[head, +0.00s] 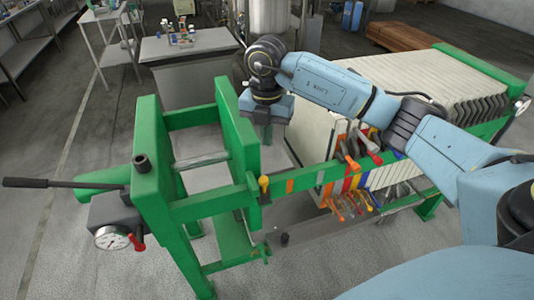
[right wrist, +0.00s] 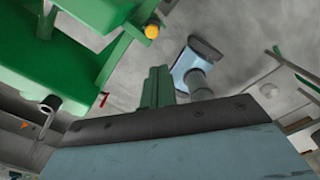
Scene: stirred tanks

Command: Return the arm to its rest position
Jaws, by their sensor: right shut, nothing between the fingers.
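My right arm (head: 340,85), pale blue with dark joints, reaches in from the right side of the head view across the filter press. My right gripper (head: 267,130) hangs at its end, pointing down beside the gap in the green press frame (head: 148,165). It is shut and empty. In the right wrist view, the wide blue and dark gripper body fills the bottom, with the narrow closed fingers (right wrist: 157,88) above it. My left gripper is not in view.
The white filter plates (head: 400,75) stand packed right of the gripper, partly behind my arm. Coloured valve handles (head: 365,165) line their near side. A pressure gauge (head: 112,238) and a black lever (head: 60,183) stick out at left. A table with bottles (head: 190,48) stands behind.

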